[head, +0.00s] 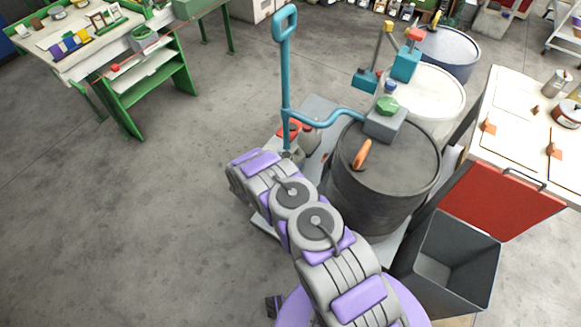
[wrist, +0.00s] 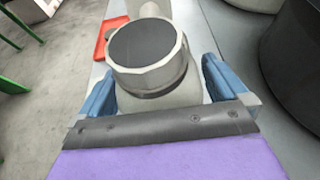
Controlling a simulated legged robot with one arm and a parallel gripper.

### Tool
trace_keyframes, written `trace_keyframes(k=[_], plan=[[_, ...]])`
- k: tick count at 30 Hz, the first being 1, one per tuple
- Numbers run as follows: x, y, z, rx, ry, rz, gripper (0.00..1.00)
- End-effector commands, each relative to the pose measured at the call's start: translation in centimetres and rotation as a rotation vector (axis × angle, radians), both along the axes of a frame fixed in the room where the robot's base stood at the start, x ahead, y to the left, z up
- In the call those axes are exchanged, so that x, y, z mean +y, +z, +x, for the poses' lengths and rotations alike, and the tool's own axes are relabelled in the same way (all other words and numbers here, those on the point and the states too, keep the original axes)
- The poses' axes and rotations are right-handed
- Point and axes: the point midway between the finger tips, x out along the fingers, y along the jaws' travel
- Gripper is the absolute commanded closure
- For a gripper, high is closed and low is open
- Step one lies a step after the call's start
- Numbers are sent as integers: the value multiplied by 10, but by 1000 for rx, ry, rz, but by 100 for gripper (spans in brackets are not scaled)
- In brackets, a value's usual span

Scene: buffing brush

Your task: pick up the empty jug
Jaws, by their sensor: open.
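A beige-grey jug (wrist: 180,84) with a dark round top stands upright in the middle of the wrist view. My gripper (wrist: 160,72) is open, with one blue finger on the left of the jug and one on the right. The jug's lower front is hidden behind the dark edge of my gripper. I cannot tell whether the fingers touch it. In the head view my arm covers much of this spot, and I cannot make out the jug clearly.
A red tray (wrist: 109,36) lies behind the jug. A dark open bin (head: 450,250) is at lower right. A green workbench (head: 150,85) is upper left. The left floor is clear.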

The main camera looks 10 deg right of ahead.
Motion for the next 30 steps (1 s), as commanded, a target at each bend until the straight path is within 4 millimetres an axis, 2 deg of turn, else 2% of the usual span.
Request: trace_keyframes(k=[7, 30], plan=[[0, 1, 1, -1, 0, -1, 2], [0, 1, 1, -2, -1, -1, 76]])
